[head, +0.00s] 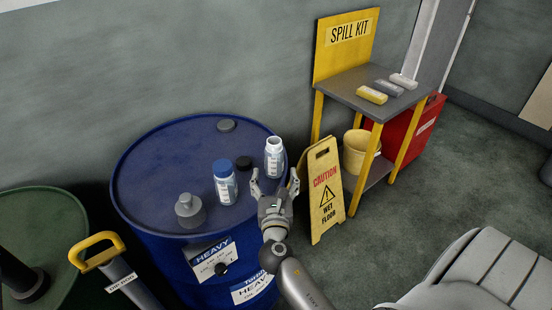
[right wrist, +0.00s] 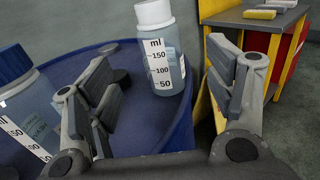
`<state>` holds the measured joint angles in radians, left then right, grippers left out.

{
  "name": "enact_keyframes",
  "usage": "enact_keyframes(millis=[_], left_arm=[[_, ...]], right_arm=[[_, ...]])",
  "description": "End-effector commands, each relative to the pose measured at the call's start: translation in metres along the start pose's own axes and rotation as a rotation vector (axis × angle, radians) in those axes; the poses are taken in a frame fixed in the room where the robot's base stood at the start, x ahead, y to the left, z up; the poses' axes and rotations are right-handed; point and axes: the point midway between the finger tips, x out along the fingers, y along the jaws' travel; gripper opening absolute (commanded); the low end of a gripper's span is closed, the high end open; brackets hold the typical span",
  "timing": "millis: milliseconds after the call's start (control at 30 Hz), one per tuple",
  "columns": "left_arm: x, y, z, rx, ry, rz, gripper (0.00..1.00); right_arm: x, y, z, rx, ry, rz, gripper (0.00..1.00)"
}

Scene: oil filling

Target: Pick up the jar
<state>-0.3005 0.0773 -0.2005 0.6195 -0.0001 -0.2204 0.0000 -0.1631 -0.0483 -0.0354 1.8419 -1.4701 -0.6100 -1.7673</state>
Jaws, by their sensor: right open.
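A clear jar with a white neck (head: 274,158) stands upright near the right edge of the blue drum's top; it also shows in the right wrist view (right wrist: 162,60), with ml marks on its side. A second jar with a blue cap (head: 225,184) stands to its left and is partly cut off in the right wrist view (right wrist: 22,110). My right gripper (head: 275,183) is open and empty just in front of the white-necked jar. In the wrist view the jar appears between the two fingers, beyond them. My left gripper does not show.
The blue drum (head: 150,205) also bears a dark cap (head: 244,163) and a grey stoppered container (head: 188,210). A yellow caution sign (head: 325,192) stands right of the gripper, before the spill kit stand (head: 358,90). A green drum (head: 45,208) is at the left.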

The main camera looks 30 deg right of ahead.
Motion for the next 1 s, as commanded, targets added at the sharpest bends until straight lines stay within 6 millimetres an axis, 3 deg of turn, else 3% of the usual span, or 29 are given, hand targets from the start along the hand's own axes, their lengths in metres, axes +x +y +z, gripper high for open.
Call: enact_keyframes(millis=[200, 433, 700, 1000], left_arm=[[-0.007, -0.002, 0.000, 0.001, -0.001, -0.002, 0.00], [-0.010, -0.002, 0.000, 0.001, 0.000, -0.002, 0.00], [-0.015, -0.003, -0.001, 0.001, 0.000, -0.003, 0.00], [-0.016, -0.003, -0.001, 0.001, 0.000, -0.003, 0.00]], right_arm=[[0.035, 0.000, 0.002, 0.004, -0.001, -0.001, 0.76], [0.052, -0.001, 0.001, 0.005, 0.001, -0.003, 0.76], [0.088, 0.000, 0.001, 0.006, 0.001, -0.003, 0.76], [0.096, 0.000, 0.000, 0.007, 0.002, -0.002, 0.76]])
